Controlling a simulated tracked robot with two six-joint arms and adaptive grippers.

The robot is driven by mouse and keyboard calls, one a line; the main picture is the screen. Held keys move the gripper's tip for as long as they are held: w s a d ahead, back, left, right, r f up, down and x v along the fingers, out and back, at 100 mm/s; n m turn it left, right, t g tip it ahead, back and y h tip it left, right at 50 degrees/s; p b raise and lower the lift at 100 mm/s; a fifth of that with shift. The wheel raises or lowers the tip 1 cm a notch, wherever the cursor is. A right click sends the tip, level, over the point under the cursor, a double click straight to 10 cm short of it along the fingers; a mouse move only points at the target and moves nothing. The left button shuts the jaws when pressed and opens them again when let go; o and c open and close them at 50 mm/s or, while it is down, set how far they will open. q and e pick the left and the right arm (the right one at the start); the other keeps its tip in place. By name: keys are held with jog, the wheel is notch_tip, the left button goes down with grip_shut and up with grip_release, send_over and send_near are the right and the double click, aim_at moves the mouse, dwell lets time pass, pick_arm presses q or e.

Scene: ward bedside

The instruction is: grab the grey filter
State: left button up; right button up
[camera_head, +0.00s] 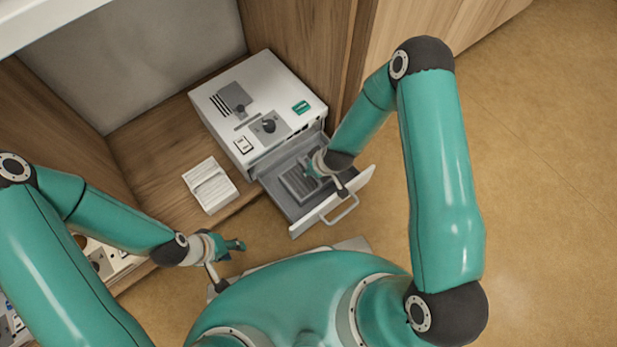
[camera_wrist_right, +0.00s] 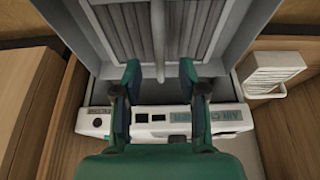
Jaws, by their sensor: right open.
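The grey filter (camera_head: 297,184), a slatted panel, lies in the open drawer (camera_head: 281,204) of a white unit. It also shows at the top of the right wrist view (camera_wrist_right: 121,30), where a pale upright strip on it runs down between my fingertips. My right gripper (camera_head: 317,168) is over the drawer at the filter, with its fingers apart in the right wrist view (camera_wrist_right: 160,75). I cannot tell whether they touch the filter, and the arm hides part of it in the head view. My left gripper (camera_head: 231,245) is away from the drawer, over the floor; its jaw opening is unclear.
The white unit (camera_head: 225,95) stands on a wooden shelf (camera_head: 150,165) between wooden walls. A white slatted filter (camera_head: 210,186) lies on the shelf left of the drawer. The drawer front has a handle (camera_head: 341,209). Open floor (camera_head: 540,140) lies to the right.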

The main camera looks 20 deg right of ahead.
jog(key=b+x, duration=0.2)
jog(key=x, duration=0.3)
jog(key=shift+r, duration=0.1)
grip_shut()
